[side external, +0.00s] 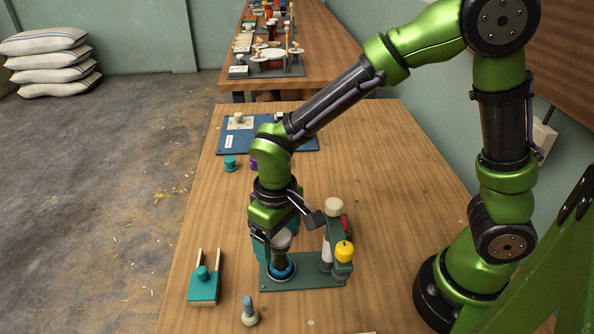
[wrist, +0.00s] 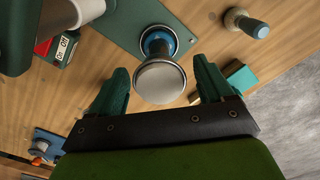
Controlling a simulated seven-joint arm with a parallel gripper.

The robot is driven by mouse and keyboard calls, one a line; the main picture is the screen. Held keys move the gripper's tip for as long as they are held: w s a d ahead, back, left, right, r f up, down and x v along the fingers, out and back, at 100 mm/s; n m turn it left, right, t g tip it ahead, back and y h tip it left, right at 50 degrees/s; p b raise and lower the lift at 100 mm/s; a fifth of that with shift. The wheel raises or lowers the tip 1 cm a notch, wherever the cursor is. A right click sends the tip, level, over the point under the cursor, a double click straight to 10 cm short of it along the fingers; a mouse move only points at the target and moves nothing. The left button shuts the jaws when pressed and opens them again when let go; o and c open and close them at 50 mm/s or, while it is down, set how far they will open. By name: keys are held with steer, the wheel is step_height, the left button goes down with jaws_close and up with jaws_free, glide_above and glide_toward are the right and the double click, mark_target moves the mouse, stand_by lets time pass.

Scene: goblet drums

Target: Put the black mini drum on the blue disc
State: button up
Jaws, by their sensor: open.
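The black mini drum (side external: 279,257), with a pale grey head, stands upright at the blue disc (side external: 289,273) on a green base plate. In the wrist view the drum's round head (wrist: 160,83) faces me, and the blue disc (wrist: 172,38) shows as a ring around its far end. The drum appears to rest on the disc; the exact contact is hidden. My gripper (side external: 277,243) is low over the plate, with its fingers on either side of the drum. In the wrist view my gripper (wrist: 161,72) is open, with gaps between both fingers and the drum.
A green fixture with a yellow knob (side external: 344,251) and pale top (side external: 334,207) stands close right of my gripper. A teal forked block (side external: 204,288) and a blue-topped peg (side external: 249,313) lie left and in front. Teal (side external: 230,164) and purple (side external: 253,163) spools stand behind, near a blue board (side external: 300,139).

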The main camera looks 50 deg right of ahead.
step_height(320, 180, up, 12)
steer(key=s+d+r+m+t+y, duration=0.1)
steer(key=s+d+r+m+t, duration=0.1)
steer(key=d, duration=0.4)
steer(key=s+d+r+m+t+y, duration=0.1)
steer(key=s+d+r+m+t, duration=0.1)
steer(key=s+d+t, duration=0.3)
steer(key=shift+s+d+r+m, duration=0.3)
steer(key=shift+d+m, duration=0.2)
steer(key=shift+d, duration=0.75)
steer(key=shift+r, duration=0.1)
